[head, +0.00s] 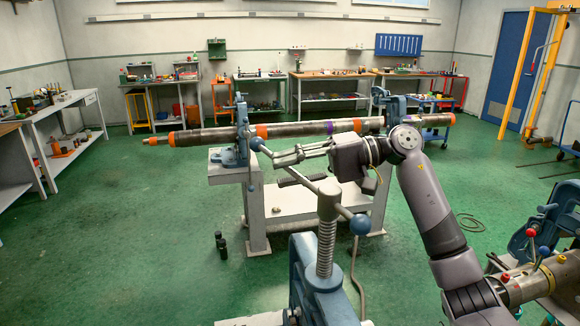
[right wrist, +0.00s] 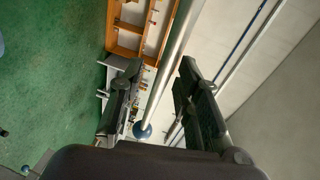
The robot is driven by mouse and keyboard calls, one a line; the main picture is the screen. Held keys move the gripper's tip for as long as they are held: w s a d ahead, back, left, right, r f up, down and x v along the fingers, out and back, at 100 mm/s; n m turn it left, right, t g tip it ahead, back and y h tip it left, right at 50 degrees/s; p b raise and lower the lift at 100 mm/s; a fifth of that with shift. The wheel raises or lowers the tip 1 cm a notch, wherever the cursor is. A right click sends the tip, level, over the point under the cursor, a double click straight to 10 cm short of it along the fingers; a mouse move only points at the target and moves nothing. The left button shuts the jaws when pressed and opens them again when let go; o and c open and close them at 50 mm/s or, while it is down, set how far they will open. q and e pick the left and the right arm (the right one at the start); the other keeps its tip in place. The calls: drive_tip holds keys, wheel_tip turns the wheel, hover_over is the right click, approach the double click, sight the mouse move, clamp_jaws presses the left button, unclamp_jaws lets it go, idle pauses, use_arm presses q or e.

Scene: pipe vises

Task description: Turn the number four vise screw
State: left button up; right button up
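A blue vise (head: 312,290) stands in the foreground, its upright threaded screw (head: 326,245) rising to a grey head. A slanting handle bar (head: 305,181) passes through that head, with a blue ball (head: 361,224) at its lower right end and another ball (head: 257,143) at its upper left end. No number shows on the vise. My right gripper (head: 281,156) is open at the upper left part of the bar. In the right wrist view the bar (right wrist: 181,35) and a blue ball (right wrist: 143,130) appear between the spread fingers (right wrist: 160,95). Contact cannot be told. My left gripper is out of view.
A long pipe (head: 290,130) with orange bands lies across two blue vises, one at left (head: 242,135), on a pale bench (head: 257,205) behind. Another vise (head: 530,225) with metal parts is at the right. Green floor (head: 130,230) is clear at left.

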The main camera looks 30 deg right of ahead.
drive_tip(key=shift+c, duration=0.3)
clamp_jaws()
idle(0.6)
